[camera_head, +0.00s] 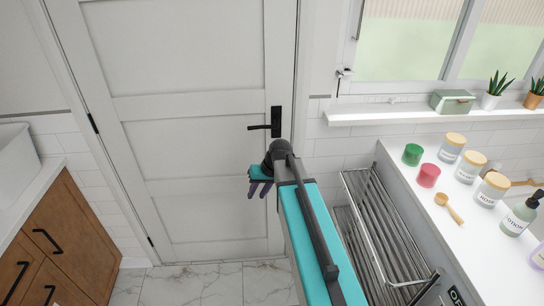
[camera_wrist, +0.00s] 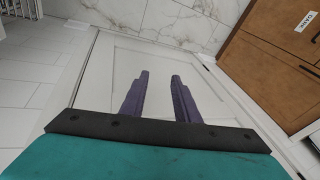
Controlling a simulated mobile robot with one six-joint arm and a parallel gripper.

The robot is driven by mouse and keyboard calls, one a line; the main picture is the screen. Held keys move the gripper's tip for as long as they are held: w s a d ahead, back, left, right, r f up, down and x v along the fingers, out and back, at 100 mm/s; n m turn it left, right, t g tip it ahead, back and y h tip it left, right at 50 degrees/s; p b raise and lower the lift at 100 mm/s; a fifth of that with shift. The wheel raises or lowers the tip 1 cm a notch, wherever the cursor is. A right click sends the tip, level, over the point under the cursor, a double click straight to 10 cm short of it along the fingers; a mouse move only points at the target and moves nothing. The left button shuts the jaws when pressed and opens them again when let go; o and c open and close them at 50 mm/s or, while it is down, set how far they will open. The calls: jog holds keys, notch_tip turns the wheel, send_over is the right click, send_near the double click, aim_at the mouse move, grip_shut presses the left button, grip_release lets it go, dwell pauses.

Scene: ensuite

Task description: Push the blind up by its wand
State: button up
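The blind itself does not show in either view. A thin grey rod (camera_head: 360,20) hangs at the left edge of the window, cut off by the top of the head view; I cannot tell for sure whether it is the wand. My gripper (camera_head: 260,190) is in front of the white door, below and left of the window, well apart from the rod. In the wrist view my gripper (camera_wrist: 159,76) shows two purple fingers spread apart with nothing between them.
The white door (camera_head: 190,145) has a black handle (camera_head: 265,127). A sill (camera_head: 375,116) under the window bears a green box (camera_head: 452,101) and potted plants. A counter (camera_head: 455,240) with jars and a metal rack (camera_head: 375,225) stand at right. A wooden cabinet (camera_head: 60,245) is at left.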

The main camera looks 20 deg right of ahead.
jog(key=s+a+f+n+g+h, duration=0.25)
jog(key=s+a+f, duration=0.65)
jog(key=s+f, duration=0.55)
jog(key=s+f+g, duration=0.3)
jog(key=s+f, duration=0.6)
jog(key=s, duration=0.3)
jog(key=s+f+g+b, duration=0.1)
jog(key=s+f+g, duration=0.2)
jog(key=s+f, duration=0.6)
jog(key=s+m, duration=0.1)
jog(key=s, duration=0.3)
jog(key=shift+s, duration=0.3)
